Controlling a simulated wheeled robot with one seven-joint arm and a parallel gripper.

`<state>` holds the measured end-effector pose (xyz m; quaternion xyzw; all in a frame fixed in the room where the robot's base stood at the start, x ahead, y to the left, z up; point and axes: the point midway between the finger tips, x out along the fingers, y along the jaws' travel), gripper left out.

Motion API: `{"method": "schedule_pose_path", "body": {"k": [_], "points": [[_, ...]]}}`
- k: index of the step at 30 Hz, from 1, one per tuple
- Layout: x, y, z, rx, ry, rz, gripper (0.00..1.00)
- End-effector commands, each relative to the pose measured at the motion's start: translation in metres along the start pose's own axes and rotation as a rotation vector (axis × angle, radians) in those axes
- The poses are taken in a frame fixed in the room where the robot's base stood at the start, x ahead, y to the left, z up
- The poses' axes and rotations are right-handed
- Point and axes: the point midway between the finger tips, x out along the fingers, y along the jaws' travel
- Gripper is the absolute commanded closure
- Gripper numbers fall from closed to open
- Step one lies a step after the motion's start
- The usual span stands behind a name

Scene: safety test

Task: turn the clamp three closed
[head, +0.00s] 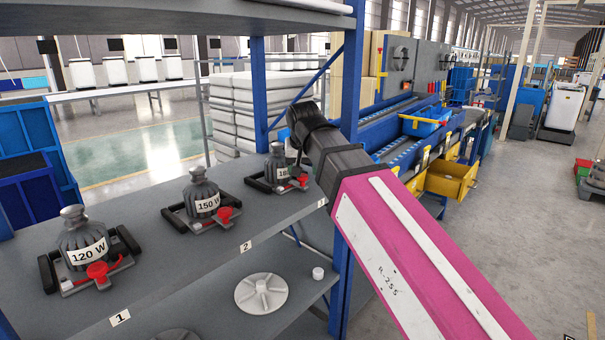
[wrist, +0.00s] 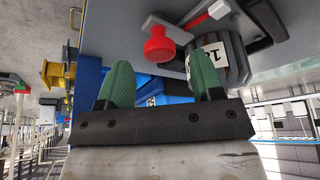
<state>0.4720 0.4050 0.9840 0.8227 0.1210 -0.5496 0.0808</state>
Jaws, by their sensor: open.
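Clamp three's red knob (head: 303,180) shows at the front of the far fixture by label 3. Its grey weight (head: 277,165) stands upright in the fixture, with the number partly hidden by my arm. In the wrist view, the round red knob (wrist: 158,47) and its red lever (wrist: 219,9) lie just beyond my gripper (wrist: 162,84). The weight (wrist: 235,62) is at right, behind the right finger. My gripper's two green fingers are wide apart with nothing between them, and contact with the knob does not show. In the head view my arm covers the fingers.
Two similar fixtures stand left on the grey shelf (head: 160,268): a 150 W weight (head: 204,198) and a 120 W weight (head: 80,245) with red knobs. A blue upright (head: 345,240) is close behind my arm. A white disc (head: 262,294) lies on the lower shelf.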

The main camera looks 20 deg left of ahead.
Motion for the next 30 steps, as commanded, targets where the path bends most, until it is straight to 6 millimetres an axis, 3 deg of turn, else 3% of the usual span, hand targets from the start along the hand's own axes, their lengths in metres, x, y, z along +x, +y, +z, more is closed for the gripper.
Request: {"method": "schedule_pose_path", "body": {"k": [15, 21, 30], "points": [[-0.07, 0.0, 0.0, 0.0, 0.0, 0.0, 0.4], [-0.082, 0.0, 0.0, 0.0, 0.0, 0.0, 0.4], [-0.083, 0.0, 0.0, 0.0, -0.001, 0.0, 0.4]]}}
